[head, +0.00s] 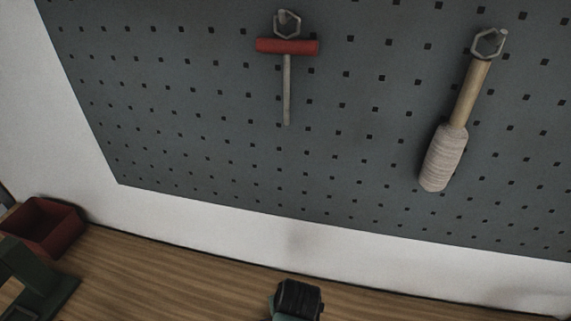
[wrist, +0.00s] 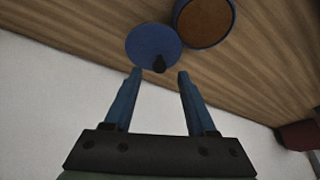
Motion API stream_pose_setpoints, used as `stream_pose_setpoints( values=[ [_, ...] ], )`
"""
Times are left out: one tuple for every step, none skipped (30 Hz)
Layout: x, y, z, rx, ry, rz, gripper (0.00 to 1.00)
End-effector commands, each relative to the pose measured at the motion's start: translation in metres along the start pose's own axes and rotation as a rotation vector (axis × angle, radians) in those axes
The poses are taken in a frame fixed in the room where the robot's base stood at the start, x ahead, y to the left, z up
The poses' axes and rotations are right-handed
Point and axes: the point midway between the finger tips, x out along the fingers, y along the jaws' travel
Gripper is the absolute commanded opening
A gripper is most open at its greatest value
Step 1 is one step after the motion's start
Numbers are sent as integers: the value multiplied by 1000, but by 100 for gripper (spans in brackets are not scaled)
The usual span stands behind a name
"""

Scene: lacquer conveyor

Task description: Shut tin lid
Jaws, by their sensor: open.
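In the wrist view the tin (wrist: 178,18) is round and blue with a brown inside facing the camera; the frame's top edge cuts it off. The round blue lid (wrist: 145,40) is beside it, off its mouth, with a small dark knob near its lower edge. I cannot tell whether the lid is hinged to the tin. My gripper (wrist: 160,73) is open, its two blue fingers pointing at the lid's knob edge with nothing between them. The tips look close to the lid, but contact is not clear. The tin and lid do not show in the head view.
A wooden bench (head: 190,262) runs along a white wall. A grey pegboard (head: 220,110) holds a red-handled tool (head: 286,47) and a wood-handled tool with a wrapped end (head: 443,158). A red bin (head: 52,232) and a dark green object (head: 60,290) are at the left.

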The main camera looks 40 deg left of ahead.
Motion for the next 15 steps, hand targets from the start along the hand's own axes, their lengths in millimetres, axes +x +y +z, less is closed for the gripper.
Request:
stream_pose_setpoints(
  values=[
    [6,0,0,-1,-2,-1,57],
    [10,0,-1,-1,0,0,57],
    [14,0,-1,-1,-1,-1,57],
    [16,0,0,0,-1,-1,57],
    [18,0,-1,0,0,0,57],
    [21,0,0,0,-1,-1,57],
    [23,0,0,0,0,0,57],
    [24,0,-1,0,1,0,57],
    [25,0,-1,0,1,0,57],
    [26,0,-1,0,1,0,57],
    [27,0,0,0,1,0,57],
    [27,0,-1,0,1,0,57],
    [27,0,-1,0,2,0,57],
    [27,0,-1,0,2,1,57],
    [27,0,-1,0,2,1,57]
  ],
)
